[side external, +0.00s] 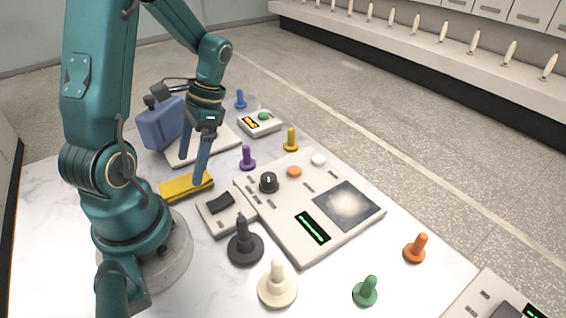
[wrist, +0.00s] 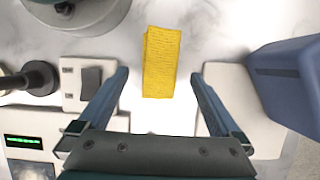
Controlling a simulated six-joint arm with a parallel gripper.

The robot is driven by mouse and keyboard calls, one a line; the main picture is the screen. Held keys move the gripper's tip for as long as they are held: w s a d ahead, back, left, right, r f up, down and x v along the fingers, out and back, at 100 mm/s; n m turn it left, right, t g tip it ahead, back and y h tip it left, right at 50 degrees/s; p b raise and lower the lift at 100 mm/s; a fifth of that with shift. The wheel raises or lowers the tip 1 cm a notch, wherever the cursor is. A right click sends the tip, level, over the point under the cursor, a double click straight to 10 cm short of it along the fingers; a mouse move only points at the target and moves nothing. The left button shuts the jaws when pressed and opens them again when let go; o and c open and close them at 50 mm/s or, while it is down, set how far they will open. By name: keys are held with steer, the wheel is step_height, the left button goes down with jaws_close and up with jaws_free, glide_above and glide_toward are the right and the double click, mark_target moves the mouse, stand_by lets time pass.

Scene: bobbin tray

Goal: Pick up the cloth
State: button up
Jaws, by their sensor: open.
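The cloth (side external: 186,186) is a folded yellow strip lying flat on the white marbled table, near my arm's base. In the wrist view the yellow cloth (wrist: 161,62) lies beyond the fingertips, roughly centred between them. My gripper (side external: 191,170) is open and empty, with its fingers pointing down near the cloth in the side view. In the wrist view my gripper (wrist: 158,74) shows its two blue fingers wide apart, one to each side of the cloth's near end. I cannot tell how high the fingertips are above the table.
A switch box (side external: 226,212) stands beside the cloth, and a large control panel (side external: 285,236) lies further right. A blue container (side external: 161,123) stands behind the gripper. Several coloured pegs, including a purple one (side external: 248,160) and a black one (side external: 244,246), stand around the panel.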

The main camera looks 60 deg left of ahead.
mark_target(187, 179)
steer(key=shift+x, duration=1.9)
steer(key=c, duration=1.3)
steer(key=shift+r, duration=5.05)
steer(key=shift+c, duration=0.2)
